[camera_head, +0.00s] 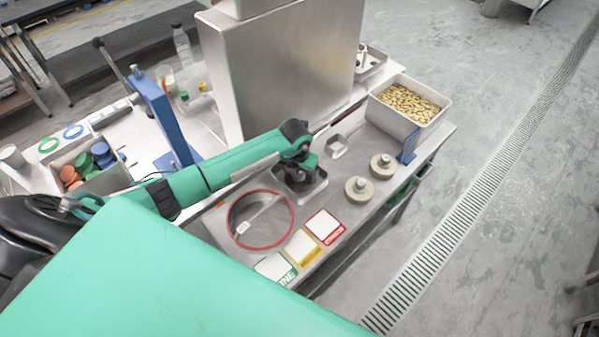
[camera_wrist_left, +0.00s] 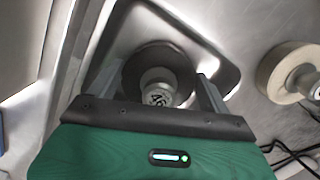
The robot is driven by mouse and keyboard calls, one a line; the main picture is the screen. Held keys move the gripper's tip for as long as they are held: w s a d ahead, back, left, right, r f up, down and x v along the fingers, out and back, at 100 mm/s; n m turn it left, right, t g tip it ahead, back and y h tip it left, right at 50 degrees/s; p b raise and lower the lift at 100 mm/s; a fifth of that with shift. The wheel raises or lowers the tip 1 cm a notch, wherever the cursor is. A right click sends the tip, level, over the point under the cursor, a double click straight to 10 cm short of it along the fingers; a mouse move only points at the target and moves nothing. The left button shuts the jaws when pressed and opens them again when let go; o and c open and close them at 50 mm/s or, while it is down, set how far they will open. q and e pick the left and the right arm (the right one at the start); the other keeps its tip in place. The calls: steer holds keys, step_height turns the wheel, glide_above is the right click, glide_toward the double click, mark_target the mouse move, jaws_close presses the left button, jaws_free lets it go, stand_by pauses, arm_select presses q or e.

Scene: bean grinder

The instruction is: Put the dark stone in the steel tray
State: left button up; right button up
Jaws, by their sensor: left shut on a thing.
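The dark stone (camera_wrist_left: 133,68) is a dark round disc with a pale metal knob (camera_wrist_left: 158,88) on top that bears a marking. In the left wrist view it sits between the two fingers of my left gripper (camera_wrist_left: 158,92), which is shut on it. The stone is inside the outline of the shallow steel tray (camera_wrist_left: 213,30). I cannot tell whether it touches the tray's floor. In the head view my left gripper (camera_head: 298,172) points down over the steel tray (camera_head: 318,191) and hides much of it. My right gripper is not in view.
Two pale stones with metal knobs, the nearer (camera_head: 358,190) and the farther (camera_head: 382,167), stand right of the tray. A red-rimmed round sieve (camera_head: 231,222) and coloured cards (camera_head: 325,227) lie in front. A bean-filled bin (camera_head: 390,121) is behind, beside a tall steel housing (camera_head: 285,75).

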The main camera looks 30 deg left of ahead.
arm_select(q)
steer(key=o, duration=1.3)
steer(key=shift+f, duration=0.1)
steer(key=r+p, duration=0.2)
steer(key=r, duration=0.1)
steer(key=s+r+p, duration=0.1)
steer(key=r+p, duration=0.2)
steer(key=r, duration=0.1)
steer(key=r+p, duration=0.3)
steer(key=shift+s+r, duration=0.3)
steer(key=shift+r, duration=0.1)
steer(key=shift+s+r+p, duration=0.1)
steer(key=shift+r+p, duration=0.4)
steer(key=shift+r, duration=0.2)
steer(key=shift+s+d+f, duration=0.1)
